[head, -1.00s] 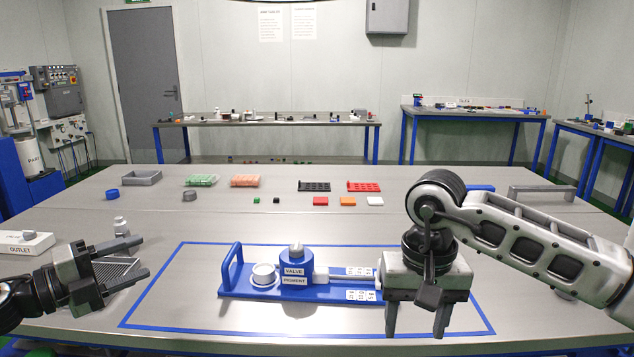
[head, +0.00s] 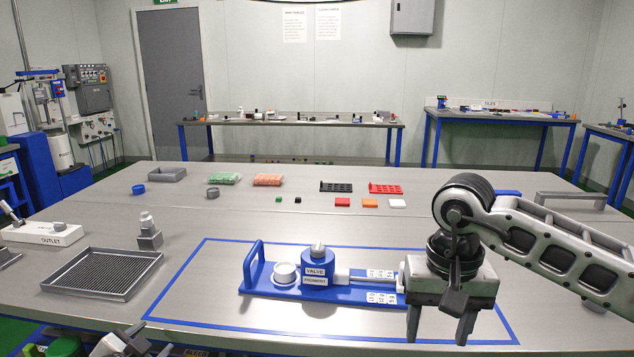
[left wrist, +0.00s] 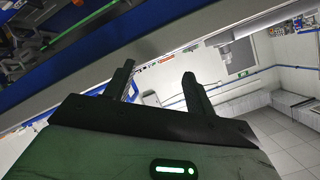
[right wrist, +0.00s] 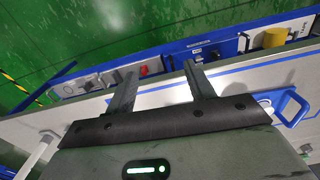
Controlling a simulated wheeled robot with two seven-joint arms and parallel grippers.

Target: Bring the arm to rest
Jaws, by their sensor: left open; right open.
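My right gripper (head: 438,328) is open and points down at the right end of the blue metering fixture (head: 258,283), hiding that end. I cannot tell whether it touches the fixture. In the right wrist view its open fingers (right wrist: 160,75) hold nothing. The fixture carries a blue valve block (head: 318,267) labelled PIGMENT and a white round cup (head: 286,273). My left gripper (head: 152,347) is low at the bottom edge of the head view, by the table's front edge, partly cut off. In the left wrist view its fingers (left wrist: 158,75) are apart and empty.
A grey grated tray (head: 60,284), a small metal bottle on a block (head: 149,238) and a white OUTLET box (head: 42,233) stand at left. Blue tape (head: 190,263) frames the fixture. Coloured blocks and racks (head: 386,188) lie farther back. The table between is clear.

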